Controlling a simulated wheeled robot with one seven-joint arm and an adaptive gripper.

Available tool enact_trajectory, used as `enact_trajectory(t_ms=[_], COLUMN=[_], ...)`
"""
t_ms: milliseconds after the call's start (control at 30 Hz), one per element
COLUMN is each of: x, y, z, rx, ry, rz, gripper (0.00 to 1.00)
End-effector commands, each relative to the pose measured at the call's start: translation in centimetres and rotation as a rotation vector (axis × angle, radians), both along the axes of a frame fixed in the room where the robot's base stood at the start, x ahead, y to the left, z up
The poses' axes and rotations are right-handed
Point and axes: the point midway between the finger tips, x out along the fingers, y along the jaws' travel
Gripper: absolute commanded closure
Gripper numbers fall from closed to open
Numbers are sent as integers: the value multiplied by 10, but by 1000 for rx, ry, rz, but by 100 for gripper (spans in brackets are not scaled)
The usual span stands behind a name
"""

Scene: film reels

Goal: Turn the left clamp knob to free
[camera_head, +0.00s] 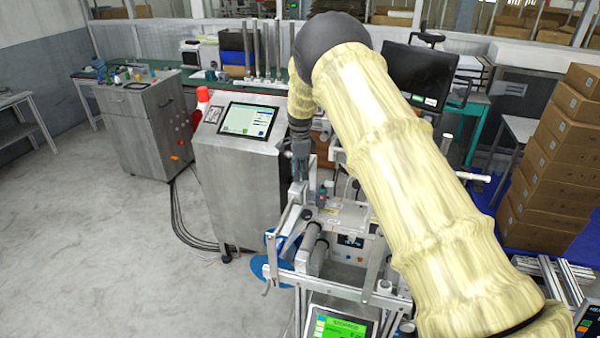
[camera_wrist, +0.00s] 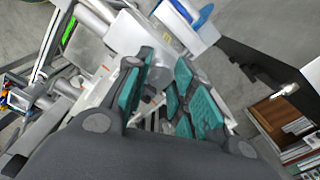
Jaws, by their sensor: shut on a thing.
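My gripper (camera_head: 300,168) points down at the upper left of the film-reel machine (camera_head: 345,215) in the head view. In the wrist view my gripper (camera_wrist: 163,75) has its teal-padded fingers closed in around a small grey part (camera_wrist: 153,87), which looks like the left clamp knob. The fingers hide much of the knob, so I cannot tell how far it is turned. In the head view the knob is too small and covered to make out.
A grey cabinet with a touchscreen (camera_head: 245,120) stands just left of my gripper. A green-lit display (camera_head: 340,326) sits at the machine's front. Stacked cardboard boxes (camera_head: 555,150) rise at the right. The floor at left is clear.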

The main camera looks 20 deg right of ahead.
Motion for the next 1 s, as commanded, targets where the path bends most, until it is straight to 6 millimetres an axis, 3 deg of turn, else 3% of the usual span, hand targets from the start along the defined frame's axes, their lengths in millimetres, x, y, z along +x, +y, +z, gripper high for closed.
enact_trajectory(t_ms=[467, 1000], x=[1, 0], y=[0, 0], z=[-8, -11], rx=[0, 1], ry=[8, 8], rz=[98, 573], gripper=[99, 99])
